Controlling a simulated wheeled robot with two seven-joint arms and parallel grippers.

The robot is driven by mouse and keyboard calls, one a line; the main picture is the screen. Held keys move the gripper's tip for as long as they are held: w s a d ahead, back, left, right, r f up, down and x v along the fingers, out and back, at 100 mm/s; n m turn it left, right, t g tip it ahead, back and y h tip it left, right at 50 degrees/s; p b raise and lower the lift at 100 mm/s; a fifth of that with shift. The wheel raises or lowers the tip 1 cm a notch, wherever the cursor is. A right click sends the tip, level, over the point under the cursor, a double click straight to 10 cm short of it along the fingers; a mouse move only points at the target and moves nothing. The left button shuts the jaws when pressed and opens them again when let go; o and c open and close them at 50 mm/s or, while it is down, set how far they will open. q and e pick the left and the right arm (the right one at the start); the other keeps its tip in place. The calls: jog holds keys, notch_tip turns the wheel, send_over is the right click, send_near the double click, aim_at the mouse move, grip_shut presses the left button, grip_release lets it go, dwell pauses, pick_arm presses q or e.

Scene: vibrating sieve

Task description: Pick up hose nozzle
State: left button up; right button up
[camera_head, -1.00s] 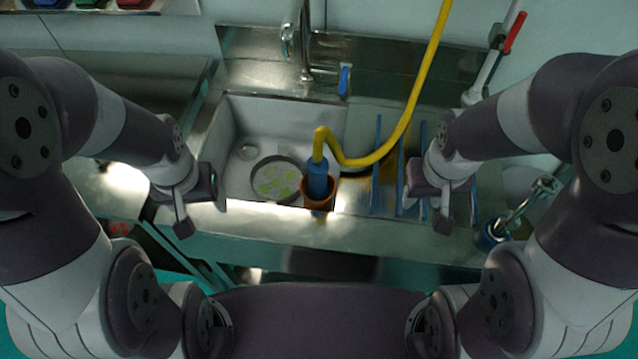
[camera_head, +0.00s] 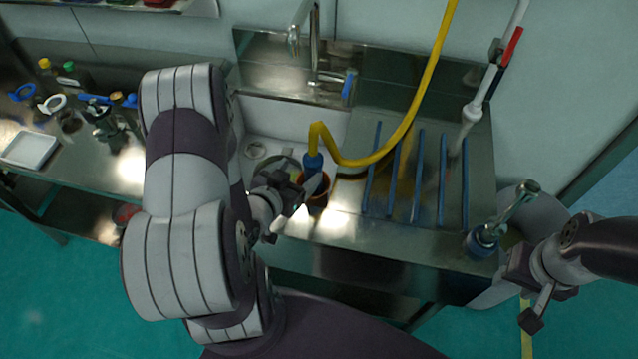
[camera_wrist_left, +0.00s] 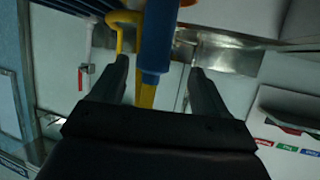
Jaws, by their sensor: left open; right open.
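The hose nozzle (camera_head: 313,163) is blue, on the end of a yellow hose (camera_head: 404,124). It stands in a brown-orange cup (camera_head: 325,198) at the sink's front edge. My left gripper (camera_head: 300,203) is open beside the nozzle and partly covers it and the cup. In the left wrist view the blue nozzle (camera_wrist_left: 157,38) lies between the open fingers of my left gripper (camera_wrist_left: 158,68), nearer the left one; I cannot tell whether they touch it. My right gripper (camera_head: 524,301) is open and empty at the lower right, off the counter's front.
A sink (camera_head: 286,117) with a faucet (camera_head: 314,45) lies behind the cup. Blue ridges (camera_head: 418,176) line the drainboard to its right. A blue-based metal fixture (camera_head: 483,241) stands at the counter's right front corner. A left counter holds bottles and a white tray (camera_head: 30,149).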

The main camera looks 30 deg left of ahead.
aim_at(309, 168)
pick_arm(q)
jog(key=w, duration=0.2)
jog(key=w+d+f, duration=0.1)
jog(key=shift+w+f, duration=0.1)
jog(key=shift+w, duration=0.05)
jog(key=x, duration=0.5)
jog(key=shift+a+f+p, duration=0.1)
jog(key=shift+f+p, duration=0.1)
jog(key=shift+p, duration=0.1)
jog(key=shift+s, duration=0.2)
jog(key=c, duration=1)
